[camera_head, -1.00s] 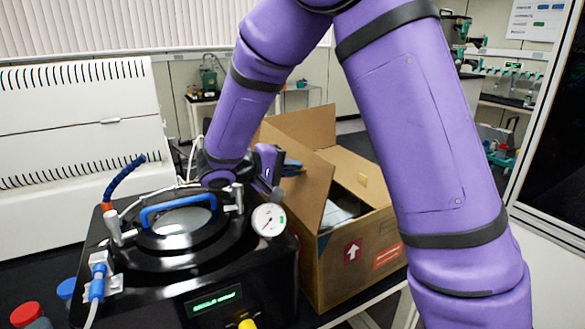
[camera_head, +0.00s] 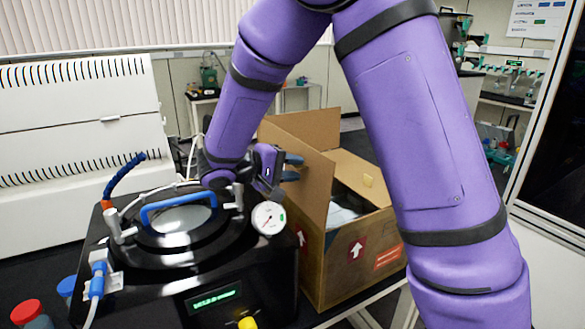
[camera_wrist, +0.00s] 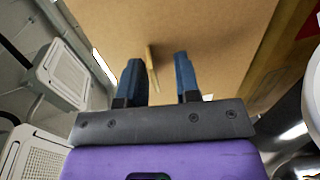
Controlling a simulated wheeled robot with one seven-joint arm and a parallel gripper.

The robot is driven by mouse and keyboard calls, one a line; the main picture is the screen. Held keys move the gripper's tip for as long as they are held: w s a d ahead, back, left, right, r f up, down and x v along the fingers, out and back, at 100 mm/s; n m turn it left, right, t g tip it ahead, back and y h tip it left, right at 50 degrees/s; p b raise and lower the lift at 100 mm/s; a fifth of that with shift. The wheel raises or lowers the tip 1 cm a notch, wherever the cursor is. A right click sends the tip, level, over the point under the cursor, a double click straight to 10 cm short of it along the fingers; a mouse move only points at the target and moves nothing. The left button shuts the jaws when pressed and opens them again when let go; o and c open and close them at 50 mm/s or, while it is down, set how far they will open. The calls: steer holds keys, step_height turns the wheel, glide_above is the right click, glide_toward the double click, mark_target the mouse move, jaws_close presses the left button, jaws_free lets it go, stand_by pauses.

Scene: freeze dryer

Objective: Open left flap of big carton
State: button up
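The big carton (camera_head: 344,272) is a brown cardboard box standing open right of the black machine. Its left flap (camera_head: 314,190) stands up, roughly upright, along the box's left side. My gripper (camera_head: 295,167) is on the left side of this flap, its two blue fingers apart and pointing at it. In the wrist view, my gripper (camera_wrist: 159,72) shows open, with a brown cardboard face (camera_wrist: 200,25) filling much of the space ahead. A thin tan strip (camera_wrist: 152,68) shows between the fingers. I cannot tell whether the fingers touch the flap.
The black machine (camera_head: 200,262) with a blue handle (camera_head: 178,207) and a round gauge (camera_head: 269,218) stands close below my gripper. The carton's back flap (camera_head: 305,127) and right flap (camera_head: 362,178) are raised or spread. A white ribbed unit (camera_head: 75,150) stands at the left.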

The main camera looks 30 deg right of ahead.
steer(key=v, duration=1)
steer(key=shift+a, duration=0.4)
